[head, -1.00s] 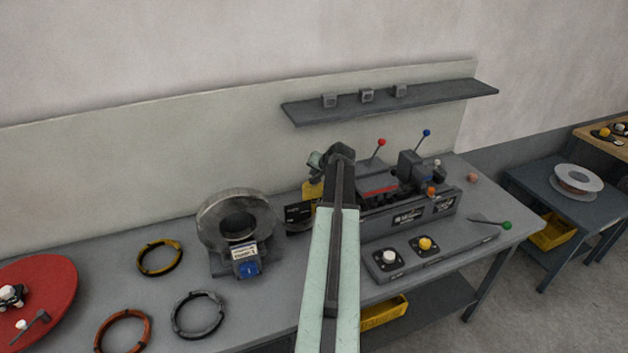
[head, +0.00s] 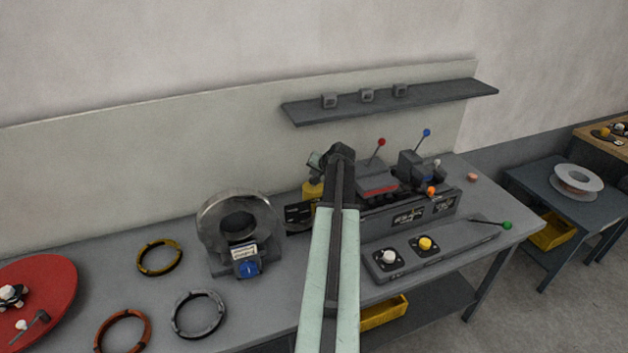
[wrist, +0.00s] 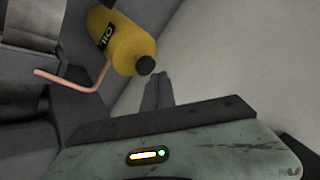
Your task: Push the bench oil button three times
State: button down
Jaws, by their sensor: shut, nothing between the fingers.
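A yellow oil bottle (wrist: 122,42) marked OIL, with a dark round cap or button (wrist: 146,65) on its end and a thin copper-coloured spout, shows in the wrist view. In the head view part of the yellow bottle (head: 311,190) shows just left of my arm, at the back of the bench. My gripper (wrist: 158,76) is shut and empty. In the wrist view its fingertips appear just below the dark cap; I cannot tell whether they touch it. In the head view the fingers are hidden beyond my wrist.
A dark machine (head: 410,210) with red and blue levers stands right of my arm. A panel with a white button (head: 388,257) and a yellow button (head: 426,243) lies in front. A metal ring on a stand (head: 240,222) is at left. A shelf (head: 390,106) hangs above.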

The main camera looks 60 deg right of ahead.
jog(key=shift+f+b, duration=0.3)
jog(key=shift+f, duration=0.1)
jog(key=shift+f+b, duration=0.9)
jog(key=shift+b, duration=0.05)
dwell(0.7)
jog(key=shift+r, duration=0.1)
jog(key=shift+r+p, duration=1.2)
jog(key=shift+p, duration=0.15)
jog(key=shift+w, duration=0.1)
notch_tip(320, 180, up, 5)
jog(key=p, duration=0.5)
dwell(1.9)
notch_tip(320, 180, up, 4)
jog(key=p, duration=0.3)
jog(key=shift+f+p, duration=0.1)
jog(key=shift+p, duration=0.3)
